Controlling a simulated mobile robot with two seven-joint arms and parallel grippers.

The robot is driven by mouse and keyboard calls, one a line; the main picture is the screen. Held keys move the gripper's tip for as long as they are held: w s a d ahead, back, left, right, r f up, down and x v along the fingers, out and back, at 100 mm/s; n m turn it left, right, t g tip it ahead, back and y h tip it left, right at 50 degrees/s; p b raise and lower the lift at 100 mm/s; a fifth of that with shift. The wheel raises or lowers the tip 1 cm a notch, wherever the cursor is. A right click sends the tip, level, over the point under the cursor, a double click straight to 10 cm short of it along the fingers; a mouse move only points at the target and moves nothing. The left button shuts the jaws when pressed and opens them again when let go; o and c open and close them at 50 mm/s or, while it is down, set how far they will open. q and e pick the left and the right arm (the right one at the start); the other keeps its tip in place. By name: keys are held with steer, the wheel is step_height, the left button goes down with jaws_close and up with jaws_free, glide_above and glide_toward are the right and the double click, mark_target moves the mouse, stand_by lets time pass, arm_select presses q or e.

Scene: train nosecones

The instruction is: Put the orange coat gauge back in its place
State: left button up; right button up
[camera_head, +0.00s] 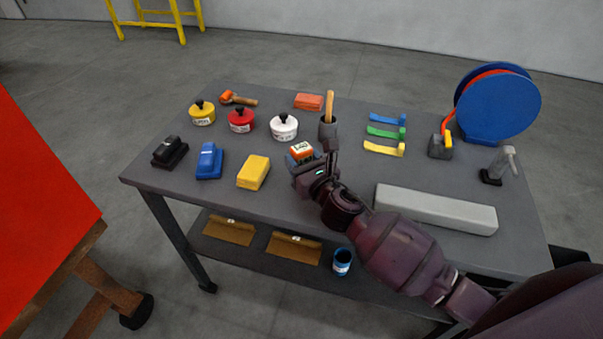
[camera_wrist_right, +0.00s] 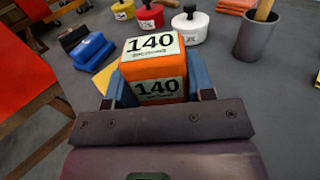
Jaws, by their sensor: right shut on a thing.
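The orange coat gauge (camera_head: 301,150) is a small orange block with white labels. In the right wrist view the orange coat gauge (camera_wrist_right: 152,70) sits between the blue fingers, and its labels read 140. My right gripper (camera_head: 303,158) is shut on it, over the middle of the grey table, just right of a yellow block. The fingers hide its lower sides, and I cannot tell whether it touches the table. No empty place clearly marked for it can be made out. My left gripper is not in view.
A grey cup (camera_head: 328,134) with a wooden handle stands close behind the gripper. Yellow block (camera_head: 254,172), blue block (camera_head: 209,161) and white pot (camera_head: 284,128) are nearby. A long grey bar (camera_head: 436,208) lies at right. A blue reel (camera_head: 497,103) stands at the back right.

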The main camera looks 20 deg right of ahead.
step_height(320, 180, down, 4)
steer(key=shift+f+b, duration=0.15)
steer(key=shift+b, duration=0.7)
steer(key=o, duration=0.5)
steer(key=shift+f, duration=0.1)
steer(key=o, duration=0.5)
